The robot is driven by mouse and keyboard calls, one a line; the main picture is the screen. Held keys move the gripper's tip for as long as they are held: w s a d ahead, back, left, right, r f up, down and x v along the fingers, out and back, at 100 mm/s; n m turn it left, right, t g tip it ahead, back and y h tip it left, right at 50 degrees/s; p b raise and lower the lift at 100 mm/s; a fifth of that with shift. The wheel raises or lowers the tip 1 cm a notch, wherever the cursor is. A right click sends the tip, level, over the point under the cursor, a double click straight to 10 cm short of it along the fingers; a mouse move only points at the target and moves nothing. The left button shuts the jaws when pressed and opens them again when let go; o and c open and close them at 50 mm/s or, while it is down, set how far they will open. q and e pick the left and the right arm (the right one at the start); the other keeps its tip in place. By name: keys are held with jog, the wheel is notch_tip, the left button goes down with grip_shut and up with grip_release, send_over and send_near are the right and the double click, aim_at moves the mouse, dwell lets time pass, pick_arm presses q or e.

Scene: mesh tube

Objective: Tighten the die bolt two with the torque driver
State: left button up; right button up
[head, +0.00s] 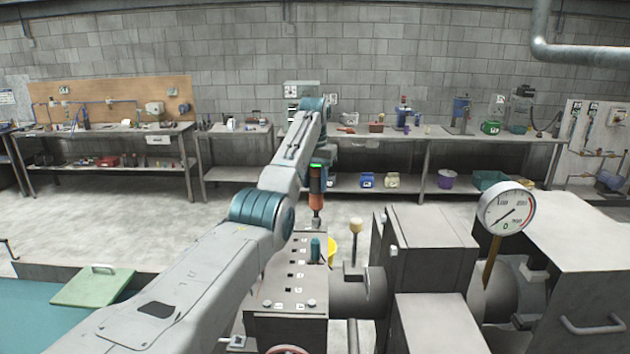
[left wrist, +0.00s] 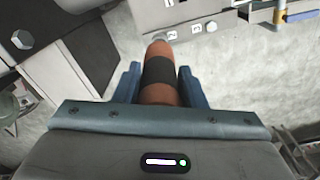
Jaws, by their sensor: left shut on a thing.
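My left gripper (head: 317,172) is shut on the torque driver (head: 316,190), which has an orange body with a black band. The driver hangs upright, tip down, above the far part of a grey labelled panel (head: 272,293). In the left wrist view the driver (left wrist: 160,72) sits between the two blue fingers (left wrist: 158,84), its tip pointing away from the gripper. My right gripper is not in view.
A grey machine (head: 430,236) with a round gauge (head: 507,208) stands to the right. A green lidded plate (head: 93,286) lies at lower left. Benches line the far wall.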

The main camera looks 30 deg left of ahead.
pick_arm(q)
jog(key=shift+f, duration=0.7)
dwell(2.0)
jog(key=shift+w+r, duration=0.1)
jog(key=shift+r, duration=3.05)
jog(key=shift+a, duration=0.1)
